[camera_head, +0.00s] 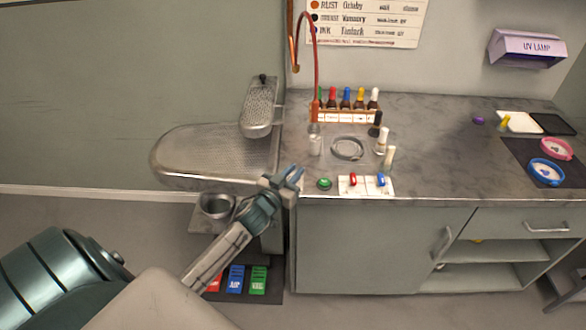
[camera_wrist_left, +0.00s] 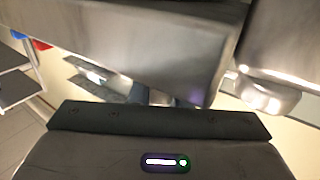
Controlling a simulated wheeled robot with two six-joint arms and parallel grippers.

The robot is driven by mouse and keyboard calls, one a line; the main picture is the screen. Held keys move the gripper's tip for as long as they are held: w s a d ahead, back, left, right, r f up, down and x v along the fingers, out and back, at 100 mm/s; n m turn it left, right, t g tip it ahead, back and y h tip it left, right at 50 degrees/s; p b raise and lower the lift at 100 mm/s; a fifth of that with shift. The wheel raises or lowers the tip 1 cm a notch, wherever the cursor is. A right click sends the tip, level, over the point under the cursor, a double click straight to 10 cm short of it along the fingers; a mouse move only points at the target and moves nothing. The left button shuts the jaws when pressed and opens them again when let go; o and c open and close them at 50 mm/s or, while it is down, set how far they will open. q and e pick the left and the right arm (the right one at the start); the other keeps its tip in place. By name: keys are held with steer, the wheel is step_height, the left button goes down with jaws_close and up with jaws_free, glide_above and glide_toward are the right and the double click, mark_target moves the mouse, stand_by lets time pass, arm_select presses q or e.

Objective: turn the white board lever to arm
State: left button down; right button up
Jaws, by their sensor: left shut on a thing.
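The writing on the board is too small to read. My left gripper (camera_head: 290,180) is at the counter's front left corner, left of the board and apart from both levers. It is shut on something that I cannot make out. In the left wrist view, grey metal surfaces fill the top and the fingertips are hard to see. My right gripper is not in view.
Bottles (camera_head: 382,140) and a metal ring (camera_head: 347,149) stand behind the board. Coloured pedals (camera_head: 236,279) are on the floor.

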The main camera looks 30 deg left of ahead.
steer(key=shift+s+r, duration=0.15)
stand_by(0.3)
arm_select(q)
steer(key=c, duration=1.4)
jaws_free()
steer(key=shift+w, duration=0.1)
steer(key=shift+o, duration=0.2)
steer(key=shift+f, duration=0.1)
